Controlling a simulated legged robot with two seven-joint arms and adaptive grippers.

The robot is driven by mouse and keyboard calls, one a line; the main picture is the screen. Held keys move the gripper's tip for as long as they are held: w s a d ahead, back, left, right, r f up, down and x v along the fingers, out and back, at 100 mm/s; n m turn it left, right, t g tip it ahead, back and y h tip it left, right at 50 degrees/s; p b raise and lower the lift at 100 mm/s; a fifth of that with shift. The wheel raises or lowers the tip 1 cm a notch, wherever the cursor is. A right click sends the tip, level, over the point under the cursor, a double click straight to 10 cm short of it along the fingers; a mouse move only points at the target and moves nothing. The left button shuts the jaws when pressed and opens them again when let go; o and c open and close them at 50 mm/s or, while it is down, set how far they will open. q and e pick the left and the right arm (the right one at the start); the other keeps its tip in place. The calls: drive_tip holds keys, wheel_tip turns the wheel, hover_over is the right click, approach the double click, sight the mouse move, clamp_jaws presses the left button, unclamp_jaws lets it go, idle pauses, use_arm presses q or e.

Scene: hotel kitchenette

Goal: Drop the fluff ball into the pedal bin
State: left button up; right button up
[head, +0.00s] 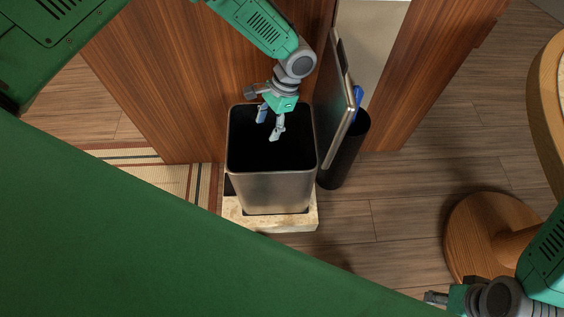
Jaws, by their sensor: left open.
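The pedal bin (272,190) is a steel, square-sided bin with a black inside, standing upright with its mouth open. My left gripper (268,128) is over the bin's mouth, pointing down, with its fingers apart and nothing seen between them. I cannot tell how far the fingertips reach below the rim. The fluff ball is not visible; the bin's dark inside shows no clear contents. My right gripper (438,298) is at the lower right edge, away from the bin, and its fingers are too small to read.
The bin stands on a pale stone-like block (290,224). A metal-edged panel (339,124) stands upright at its right, before a black cylinder (343,160) with something blue. A wooden panel (185,80) rises behind. A round wooden stool or table base (475,235) is at right.

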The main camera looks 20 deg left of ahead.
use_arm(q)
drive_tip(key=v, duration=1.1)
drive_tip(key=shift+w+r, duration=0.15)
drive_tip(key=shift+r, duration=0.25)
